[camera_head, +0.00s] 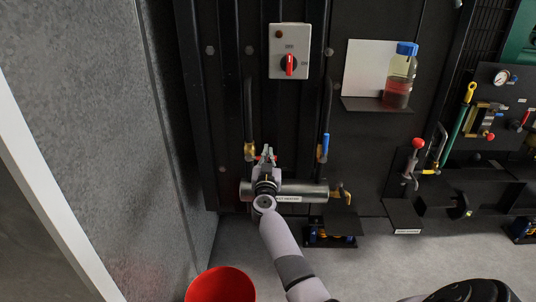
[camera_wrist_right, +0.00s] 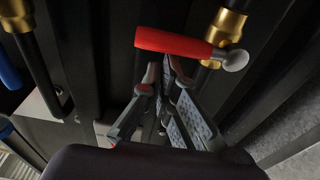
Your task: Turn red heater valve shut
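The red heater valve's lever (camera_wrist_right: 175,42) lies across the upper middle of the right wrist view, beside a brass fitting (camera_wrist_right: 228,24). In the head view only bits of the red lever (camera_head: 257,157) show around my right gripper (camera_head: 266,153). The gripper is at the valve, below the left pipe's brass fitting (camera_head: 250,148). In the wrist view the right gripper's fingertips (camera_wrist_right: 164,70) are close together just below the lever. Whether they touch or grip it is unclear. My left gripper is out of view.
A silver heater cylinder (camera_head: 310,192) lies just below the gripper. A blue-handled valve (camera_head: 323,146) is on the pipe to the right. A switch box (camera_head: 290,50) is above. A red bucket (camera_head: 220,285) stands at the bottom. A bottle (camera_head: 400,80) sits on a shelf.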

